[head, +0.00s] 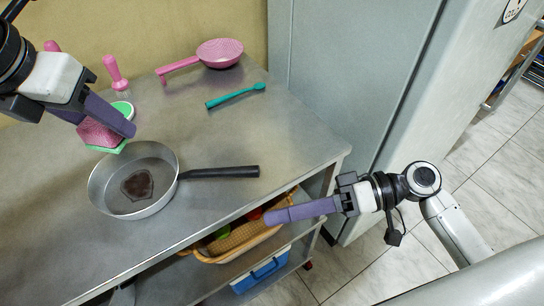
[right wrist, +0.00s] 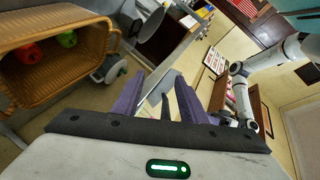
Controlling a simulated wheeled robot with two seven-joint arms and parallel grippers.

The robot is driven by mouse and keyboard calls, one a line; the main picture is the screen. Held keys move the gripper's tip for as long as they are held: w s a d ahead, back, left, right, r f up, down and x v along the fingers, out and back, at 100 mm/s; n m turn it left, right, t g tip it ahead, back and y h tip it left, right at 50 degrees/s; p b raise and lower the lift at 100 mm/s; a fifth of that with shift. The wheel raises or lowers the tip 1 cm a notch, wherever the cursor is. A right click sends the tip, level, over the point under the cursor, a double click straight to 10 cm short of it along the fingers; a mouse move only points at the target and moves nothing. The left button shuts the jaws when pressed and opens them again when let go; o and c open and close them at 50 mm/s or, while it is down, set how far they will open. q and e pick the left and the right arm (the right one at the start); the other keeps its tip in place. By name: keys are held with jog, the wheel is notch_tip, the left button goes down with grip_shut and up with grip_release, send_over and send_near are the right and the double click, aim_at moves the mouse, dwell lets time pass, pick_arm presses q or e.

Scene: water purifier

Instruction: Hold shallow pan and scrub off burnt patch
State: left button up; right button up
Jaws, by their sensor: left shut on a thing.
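The shallow pan (head: 162,200) stands on the metal table, its dark handle (head: 222,172) pointing right. A dark burnt patch (head: 138,184) lies on its inner bottom. My left gripper (head: 122,128) is shut on a pink and green sponge (head: 100,136), held above the pan's far-left rim, apart from the burnt patch. My right gripper (head: 275,215) is beside the table's front edge, below and right of the handle, and does not touch the pan. In the right wrist view its two purple fingers (right wrist: 158,100) stand apart with nothing between them.
A pink strainer (head: 220,53), a teal brush (head: 235,96) and a pink-handled brush (head: 116,74) lie at the table's back. A basket (head: 240,240) with red and green items and a blue box (head: 260,275) are on lower shelves. A grey cabinet (head: 340,90) stands right.

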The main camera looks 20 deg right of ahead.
notch_tip(320, 180, up, 6)
jog(key=n+g+y, duration=0.1)
jog(key=n, duration=0.2)
jog(key=n+t+h, duration=0.3)
jog(key=n, duration=0.6)
send_near(217, 169)
jog(key=x, duration=0.7)
jog(key=f+x, duration=0.1)
jog(key=x, duration=0.2)
grip_shut()
